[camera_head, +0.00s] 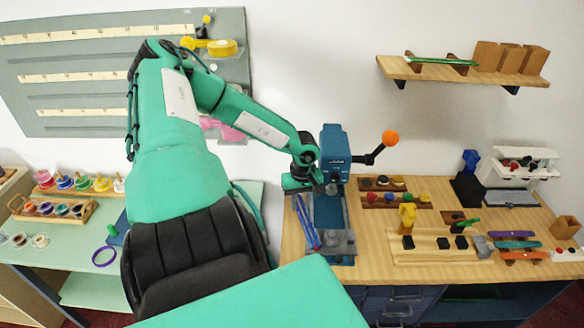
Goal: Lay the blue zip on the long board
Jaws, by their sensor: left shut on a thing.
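My left arm reaches in from the left, and its gripper (309,186) is over the left part of the wooden counter, beside a blue press. It is shut on a narrow blue strip, which looks like the blue zip (307,226). The strip hangs down steeply below the gripper; I cannot tell whether its lower end touches the counter. A pale wooden board with long strips (425,259), likely the long board, lies to the right on the counter. Black blocks and a yellow piece stand on or by it. The fingertips are partly hidden. My right gripper is not in view.
The blue press (334,143) with an orange-knobbed lever stands close to the gripper. A rack of coloured pieces (390,198) sits behind the board. Teal and orange tools (517,244) lie at its right. A wall shelf (455,74) hangs above.

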